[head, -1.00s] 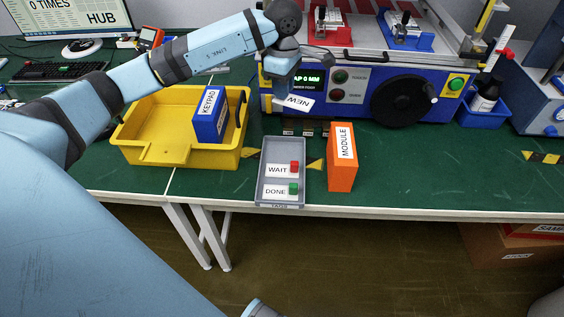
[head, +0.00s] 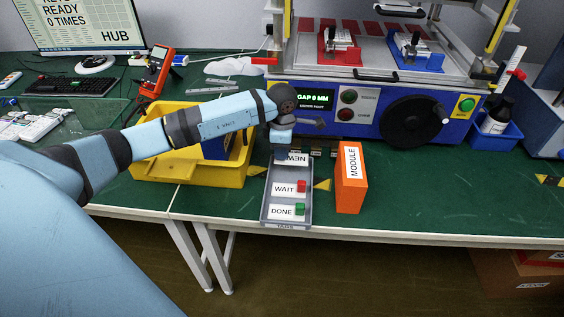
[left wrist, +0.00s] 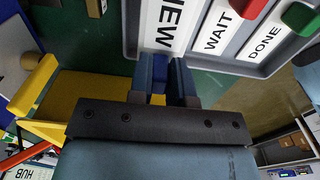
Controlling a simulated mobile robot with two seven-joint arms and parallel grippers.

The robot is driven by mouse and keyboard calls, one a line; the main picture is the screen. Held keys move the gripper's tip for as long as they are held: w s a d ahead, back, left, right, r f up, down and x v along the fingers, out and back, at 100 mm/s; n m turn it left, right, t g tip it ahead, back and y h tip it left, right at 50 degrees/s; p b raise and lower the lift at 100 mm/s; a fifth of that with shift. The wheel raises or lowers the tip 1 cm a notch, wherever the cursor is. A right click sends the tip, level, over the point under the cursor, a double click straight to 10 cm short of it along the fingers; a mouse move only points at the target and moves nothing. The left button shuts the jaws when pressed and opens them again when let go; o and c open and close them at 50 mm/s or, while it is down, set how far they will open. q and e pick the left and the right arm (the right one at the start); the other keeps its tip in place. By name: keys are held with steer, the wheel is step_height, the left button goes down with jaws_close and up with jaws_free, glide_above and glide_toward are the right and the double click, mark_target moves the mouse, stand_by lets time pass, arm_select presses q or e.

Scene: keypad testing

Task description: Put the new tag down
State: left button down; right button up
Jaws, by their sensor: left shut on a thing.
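The white NEW tag (head: 297,159) is at the far end of the grey tag tray (head: 266,205). My left gripper (head: 282,155) is above that end, pointing down and shut on the tag. In the left wrist view the fingers (left wrist: 160,80) close on a blue part beside the NEW label (left wrist: 170,25). The tag lines up beside the WAIT tag (head: 285,188), with a red knob, and the DONE tag (head: 282,211), with a green knob. I cannot tell whether the NEW tag touches the tray floor. My right gripper is not in view.
An orange MODULE box (head: 351,180) stands right of the tray. A yellow bin (head: 190,178) is at the left, partly behind my arm. The blue test machine (head: 330,125) stands behind.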

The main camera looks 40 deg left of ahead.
mark_target(282, 161)
arm_select(q)
steer(key=shift+f, duration=2.35)
steer(key=shift+f+b, duration=0.1)
steer(key=shift+b, duration=0.2)
steer(key=c, duration=1.1)
jaws_free()
steer(key=shift+o, duration=0.2)
